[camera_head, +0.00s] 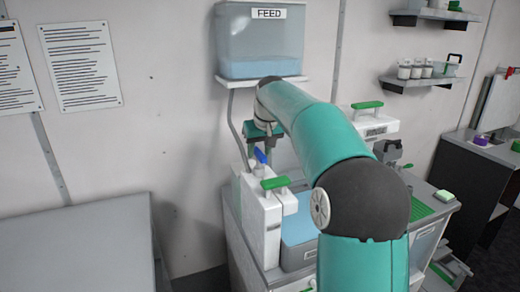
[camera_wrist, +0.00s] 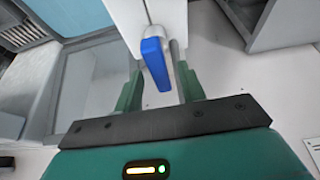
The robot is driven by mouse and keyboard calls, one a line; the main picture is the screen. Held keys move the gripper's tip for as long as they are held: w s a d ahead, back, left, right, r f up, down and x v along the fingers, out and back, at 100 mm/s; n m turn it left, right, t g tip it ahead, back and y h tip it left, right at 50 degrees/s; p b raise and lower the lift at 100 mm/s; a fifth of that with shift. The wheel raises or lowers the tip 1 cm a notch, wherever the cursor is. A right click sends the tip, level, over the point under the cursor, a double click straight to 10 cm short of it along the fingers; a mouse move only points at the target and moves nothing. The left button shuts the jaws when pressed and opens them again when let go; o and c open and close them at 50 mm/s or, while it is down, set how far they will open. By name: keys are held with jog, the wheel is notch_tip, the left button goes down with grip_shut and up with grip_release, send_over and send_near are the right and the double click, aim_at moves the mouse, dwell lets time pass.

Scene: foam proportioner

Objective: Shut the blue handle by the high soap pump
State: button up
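The blue handle (camera_head: 260,156) sits on top of the white soap pump (camera_head: 258,210) on the left of the machine, below the FEED tank. In the wrist view the blue handle (camera_wrist: 155,63) hangs from a white body (camera_wrist: 157,15) and points toward my gripper. My gripper (camera_wrist: 158,78) is open, with one green finger on each side of the handle. The right finger looks closer to it, and I cannot tell whether it touches. In the head view my gripper (camera_head: 262,138) is just above the handle and partly hidden by my arm.
A green handle (camera_head: 275,183) stands close in front of the blue one. Another green handle (camera_head: 367,105) is on a white unit to the right. The FEED tank (camera_head: 262,45) hangs above on a shelf. A grey bench (camera_head: 85,240) stands at left.

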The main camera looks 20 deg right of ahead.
grip_shut()
jog(key=shift+m, duration=0.4)
jog(key=m+h, duration=0.1)
jog(key=m, duration=0.2)
jog(key=shift+a+h, duration=0.2)
jog(key=shift+h, duration=0.2)
jog(key=m+g+h, duration=0.1)
jog(key=m, duration=0.4)
jog(key=shift+w+a, duration=0.1)
jog(key=m+g, duration=0.1)
jog(key=m, duration=0.1)
jog(key=m+h, duration=0.1)
jog(key=m, duration=0.1)
jog(key=shift+w+m+g, duration=0.1)
jog(key=shift+m+g, duration=0.2)
jog(key=shift+g, duration=0.1)
jog(key=shift+w+m+g+h, duration=0.15)
jog(key=shift+m+g, duration=0.3)
jog(key=shift+m, duration=0.7)
jog(key=shift+s+m+g+h, duration=0.15)
jog(key=shift+m+g, duration=0.3)
jog(key=shift+m, duration=0.7)
jog(key=shift+w, duration=0.1)
